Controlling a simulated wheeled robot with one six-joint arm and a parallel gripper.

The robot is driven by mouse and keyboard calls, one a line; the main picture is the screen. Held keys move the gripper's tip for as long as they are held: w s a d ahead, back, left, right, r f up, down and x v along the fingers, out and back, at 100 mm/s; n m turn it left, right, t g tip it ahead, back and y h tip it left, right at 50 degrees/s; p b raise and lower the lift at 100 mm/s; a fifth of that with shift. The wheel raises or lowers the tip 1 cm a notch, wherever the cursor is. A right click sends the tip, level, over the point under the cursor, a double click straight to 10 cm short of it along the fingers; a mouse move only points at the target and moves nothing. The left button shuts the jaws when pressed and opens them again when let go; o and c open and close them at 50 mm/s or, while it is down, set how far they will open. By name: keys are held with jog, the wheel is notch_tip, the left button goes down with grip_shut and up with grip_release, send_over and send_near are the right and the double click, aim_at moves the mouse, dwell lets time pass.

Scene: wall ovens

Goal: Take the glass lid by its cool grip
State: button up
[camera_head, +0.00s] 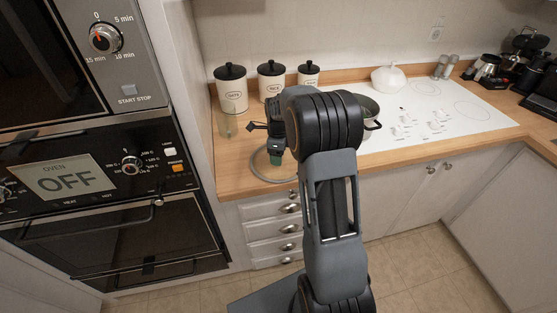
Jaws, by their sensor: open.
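A round lid (257,170) with a grey rim lies on the wooden counter, left of the cooktop, near the front edge. Its middle and right side are largely hidden by my wrist and gripper. My gripper (277,158) is open and points down over the lid. A small dark green part shows at its tip; I cannot tell whether this is the lid's grip or part of the gripper. I cannot see whether the fingers touch anything. A dark pot (371,107) without a lid stands on the cooktop, partly hidden behind my arm.
A white lidded pot (388,80) sits at the back of the white cooktop (440,118). The oven (95,185) at left reads OFF.

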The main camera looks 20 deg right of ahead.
jog(key=c, duration=1.1)
jog(key=shift+r, duration=0.1)
